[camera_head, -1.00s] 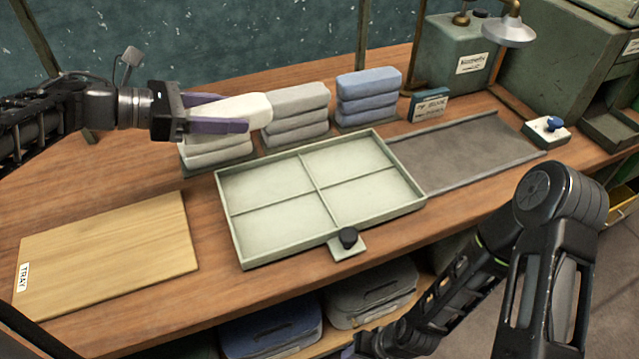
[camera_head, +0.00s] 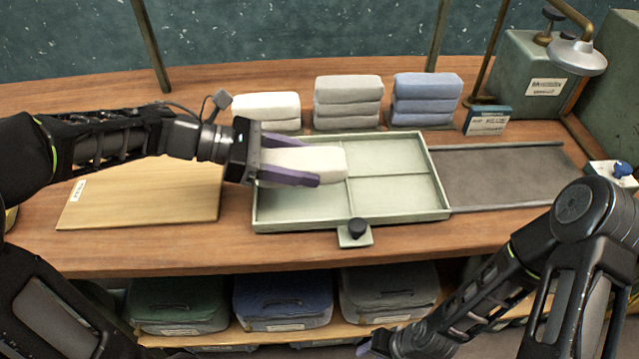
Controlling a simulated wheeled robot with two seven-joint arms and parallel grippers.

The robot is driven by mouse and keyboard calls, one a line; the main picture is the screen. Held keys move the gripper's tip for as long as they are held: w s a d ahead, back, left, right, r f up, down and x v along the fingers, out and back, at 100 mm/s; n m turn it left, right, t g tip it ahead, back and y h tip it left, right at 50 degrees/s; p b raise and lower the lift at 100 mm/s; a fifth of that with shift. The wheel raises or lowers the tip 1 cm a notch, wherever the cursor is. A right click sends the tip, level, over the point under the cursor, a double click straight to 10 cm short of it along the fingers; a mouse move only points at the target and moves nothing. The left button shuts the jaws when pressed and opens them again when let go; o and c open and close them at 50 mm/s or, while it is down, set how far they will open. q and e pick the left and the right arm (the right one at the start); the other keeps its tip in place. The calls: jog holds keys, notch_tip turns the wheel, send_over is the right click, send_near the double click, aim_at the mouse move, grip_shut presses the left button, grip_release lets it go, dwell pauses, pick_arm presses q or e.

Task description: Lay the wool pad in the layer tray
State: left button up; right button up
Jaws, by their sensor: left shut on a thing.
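My left gripper (camera_head: 318,166) is shut on a cream-white pad (camera_head: 328,160). It holds the pad over the left half of the layer tray (camera_head: 435,211), a pale green tray with low walls and cross dividers. The gap between pad and tray floor is hard to judge. The pad and fingers hide much of the left compartments. Behind the tray stand a white pad stack (camera_head: 267,108), a grey stack (camera_head: 348,96) and a blue stack (camera_head: 426,94).
A wooden board (camera_head: 140,203) lies left of the tray. A dark grey sheet in a frame (camera_head: 510,177) lies to the right. A black knob (camera_head: 357,227) sits at the tray's front edge. A lamp (camera_head: 577,55) stands at the back right.

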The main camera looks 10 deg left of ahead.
aim_at(303, 202)
pick_arm(q)
jog(key=shift+f, duration=1.95)
jog(key=shift+f, duration=1.9)
